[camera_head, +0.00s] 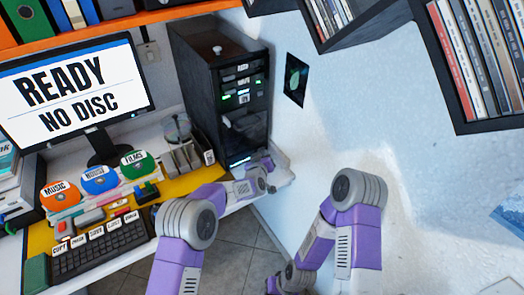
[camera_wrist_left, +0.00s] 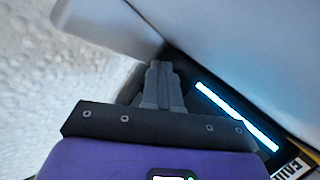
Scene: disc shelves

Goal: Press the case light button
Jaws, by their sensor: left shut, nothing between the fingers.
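The black computer case (camera_head: 190,90) stands upright at the back of the desk. Its front has labelled drives with small green lights and a glowing cyan strip (camera_head: 240,162) low down. The strip also glows in the left wrist view (camera_wrist_left: 235,115). I cannot make out which part is the case light button. My left gripper (camera_head: 269,163) is by the lower front corner of the case, to the right of the strip. Its fingers (camera_wrist_left: 160,66) are shut together and empty; contact with the case cannot be told. My right gripper (camera_head: 272,286) is low, at the picture's bottom edge, its fingers unclear.
A monitor (camera_head: 75,85) reads "READY NO DISC". A keyboard (camera_head: 100,248), coloured disc holders (camera_head: 100,180) and grey bins (camera_head: 183,160) crowd the desk left of my left arm. Wall shelves (camera_head: 480,125) hang upper right. The floor (camera_head: 235,262) between my arms is clear.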

